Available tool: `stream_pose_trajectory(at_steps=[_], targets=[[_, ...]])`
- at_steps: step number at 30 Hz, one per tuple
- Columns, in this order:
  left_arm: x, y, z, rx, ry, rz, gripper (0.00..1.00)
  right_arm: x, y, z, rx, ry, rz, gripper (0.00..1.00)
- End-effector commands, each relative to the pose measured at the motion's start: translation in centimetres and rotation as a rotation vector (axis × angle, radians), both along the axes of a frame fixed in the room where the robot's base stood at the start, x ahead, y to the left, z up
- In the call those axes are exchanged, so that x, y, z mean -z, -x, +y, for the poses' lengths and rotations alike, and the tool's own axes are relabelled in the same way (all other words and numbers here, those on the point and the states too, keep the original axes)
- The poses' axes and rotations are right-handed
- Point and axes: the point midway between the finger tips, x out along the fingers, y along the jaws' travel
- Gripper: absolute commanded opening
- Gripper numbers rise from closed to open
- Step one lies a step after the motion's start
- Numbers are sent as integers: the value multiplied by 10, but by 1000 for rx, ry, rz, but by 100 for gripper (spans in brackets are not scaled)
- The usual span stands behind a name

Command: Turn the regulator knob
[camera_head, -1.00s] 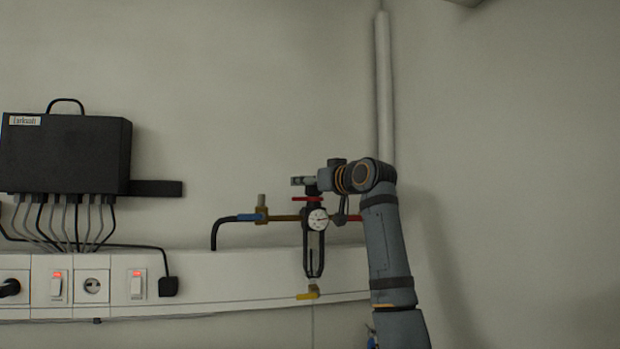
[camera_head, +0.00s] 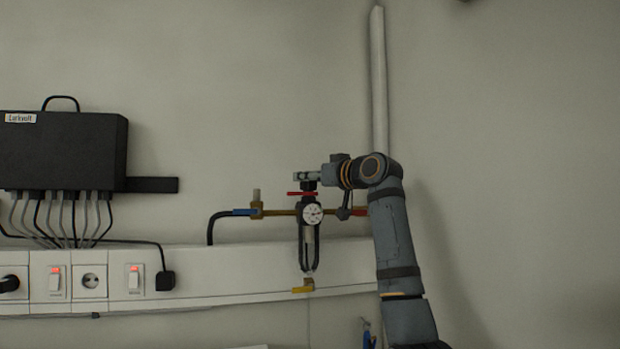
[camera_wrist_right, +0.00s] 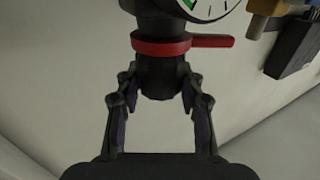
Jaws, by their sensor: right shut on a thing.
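The regulator is a dark upright body with a round white gauge (camera_head: 312,214) on a pipe at the wall. Its black knob (camera_wrist_right: 158,82) is on top, with a red ring and lever (camera_head: 302,193) just below it. In the wrist view the red lever (camera_wrist_right: 210,41) points right. My right gripper (camera_head: 307,177) reaches in from the right at the knob. In the right wrist view my right gripper (camera_wrist_right: 159,78) has one finger on each side of the knob and is shut on it. The gripper hides much of the knob in the head view. My left gripper is not in view.
A brass fitting (camera_head: 257,205) and blue-ended hose stand left of the regulator. A yellow drain lever (camera_head: 303,286) is below it. A white trunking with switches (camera_head: 225,270) runs along the wall, under a black box (camera_head: 62,152) with several cables. A white pipe (camera_head: 379,80) rises behind my arm.

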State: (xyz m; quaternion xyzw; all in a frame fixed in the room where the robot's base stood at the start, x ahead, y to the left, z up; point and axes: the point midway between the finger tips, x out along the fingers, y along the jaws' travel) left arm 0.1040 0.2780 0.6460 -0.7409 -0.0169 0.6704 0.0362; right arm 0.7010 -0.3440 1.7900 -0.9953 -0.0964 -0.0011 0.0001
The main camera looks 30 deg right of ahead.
Motion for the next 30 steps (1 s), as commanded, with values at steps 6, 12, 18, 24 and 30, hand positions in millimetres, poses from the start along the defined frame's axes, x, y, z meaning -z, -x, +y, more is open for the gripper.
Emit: stream_pose_trajectory(at_steps=[6, 12, 18, 24, 30], targets=[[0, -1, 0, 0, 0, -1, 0, 0, 0, 0, 1, 0, 0, 52], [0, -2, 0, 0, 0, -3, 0, 0, 0, 0, 1, 0, 0, 62], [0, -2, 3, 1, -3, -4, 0, 0, 2, -1, 1, 0, 0, 62], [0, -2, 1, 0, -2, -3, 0, 1, 34, -8, 4, 3, -3, 62], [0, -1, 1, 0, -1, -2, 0, 1, 82, -18, 6, 3, -2, 62]])
